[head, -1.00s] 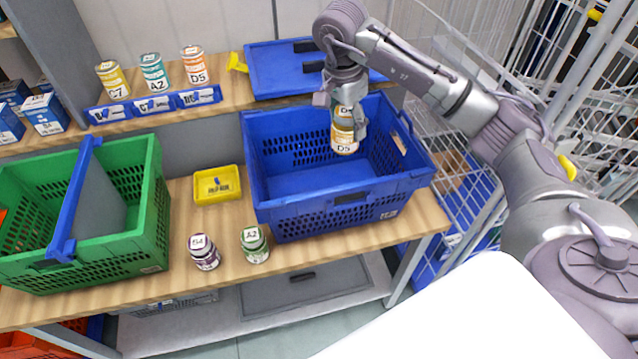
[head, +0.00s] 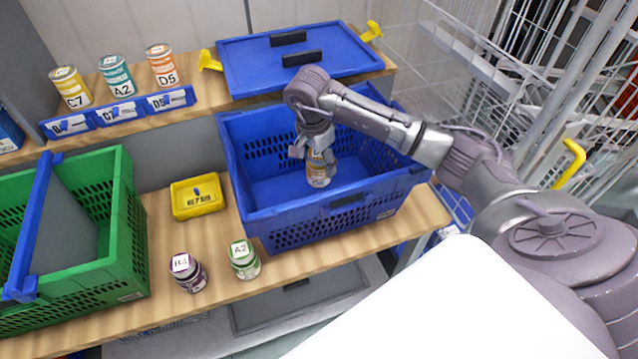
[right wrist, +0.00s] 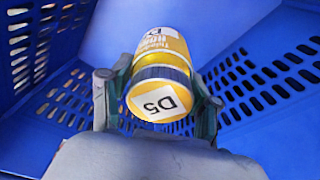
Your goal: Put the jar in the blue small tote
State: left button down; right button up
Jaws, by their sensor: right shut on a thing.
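A yellow-orange jar (head: 319,172) with a D5 label is inside the blue small tote (head: 348,199) in the head view. My right gripper (head: 316,153) is shut on it from above. In the right wrist view the jar (right wrist: 160,75) sits between the two fingers (right wrist: 157,95), with the tote's blue slotted walls around it. I cannot tell whether the jar touches the tote floor. My left gripper is not in view.
A green tote (head: 128,225) stands at the left. A yellow tray (head: 197,208) and two jars, purple (head: 188,272) and green (head: 243,260), are beside the blue tote. Several labelled cans (head: 117,77) and a blue lid (head: 300,60) are on the shelf behind.

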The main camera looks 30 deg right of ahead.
aim_at(320, 180)
notch_tip(320, 180, down, 2)
jog(key=shift+f, duration=0.25)
notch_tip(320, 180, down, 4)
jog(key=shift+r+p, duration=0.15)
jog(key=shift+p, duration=0.3)
jog(key=shift+f, duration=0.35)
jog(key=shift+f, duration=0.2)
jog(key=o, duration=1.5)
jog(key=shift+r, duration=0.1)
